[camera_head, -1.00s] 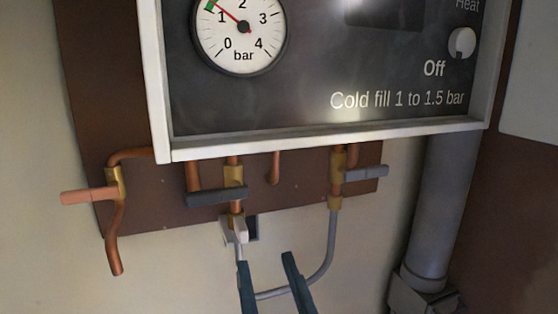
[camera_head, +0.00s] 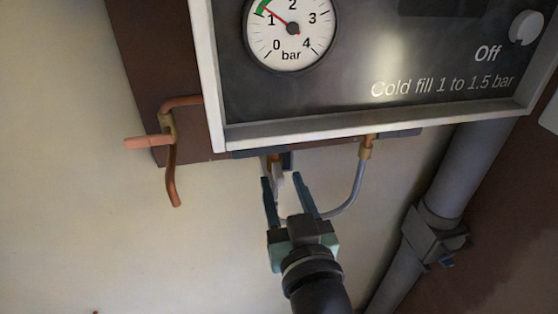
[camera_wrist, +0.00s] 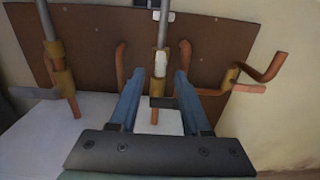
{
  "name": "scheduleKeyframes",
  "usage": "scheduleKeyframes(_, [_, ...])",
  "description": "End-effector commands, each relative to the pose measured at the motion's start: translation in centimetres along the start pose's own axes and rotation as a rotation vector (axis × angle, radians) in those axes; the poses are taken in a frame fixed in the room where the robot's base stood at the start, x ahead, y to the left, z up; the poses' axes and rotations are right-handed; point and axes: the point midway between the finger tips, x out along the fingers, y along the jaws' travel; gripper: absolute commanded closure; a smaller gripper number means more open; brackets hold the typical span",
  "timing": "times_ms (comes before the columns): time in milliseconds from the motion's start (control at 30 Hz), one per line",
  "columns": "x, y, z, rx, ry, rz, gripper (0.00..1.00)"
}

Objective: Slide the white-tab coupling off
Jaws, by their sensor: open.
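The coupling with the white tab (camera_head: 279,180) hangs below the boiler in the head view, under the middle valve. In the wrist view the white tab (camera_wrist: 160,63) sits on the grey hose beside a brass valve (camera_wrist: 158,87). My gripper (camera_head: 282,178) is open, with its blue fingers one on each side of the coupling in the head view. In the wrist view my gripper (camera_wrist: 159,72) also has the coupling between its fingertips, with a gap on both sides. I cannot tell whether the fingertips are level with it in depth. The grey hose (camera_head: 355,190) loops to the right valve.
The boiler case (camera_head: 370,130) overhangs the pipes. A copper pipe with a pink lever (camera_head: 148,142) stands left; it also shows at right in the wrist view (camera_wrist: 249,88). A thick grey pipe (camera_head: 450,195) is on the right. The wall at lower left is free.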

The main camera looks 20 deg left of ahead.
Motion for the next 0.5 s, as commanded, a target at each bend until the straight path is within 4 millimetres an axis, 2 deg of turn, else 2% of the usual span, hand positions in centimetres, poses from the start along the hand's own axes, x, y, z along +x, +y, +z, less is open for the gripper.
scheduleKeyframes(100, [2.0, -0.1, -0.3, -0.001, 0.001, -0.002, 0.53])
scheduleKeyframes(200, [3.0, 0.0, -0.1, -0.001, 0.000, -0.001, 0.53])
scheduleKeyframes(500, [3.9, 0.0, 0.0, -0.001, 0.000, 0.000, 0.53])
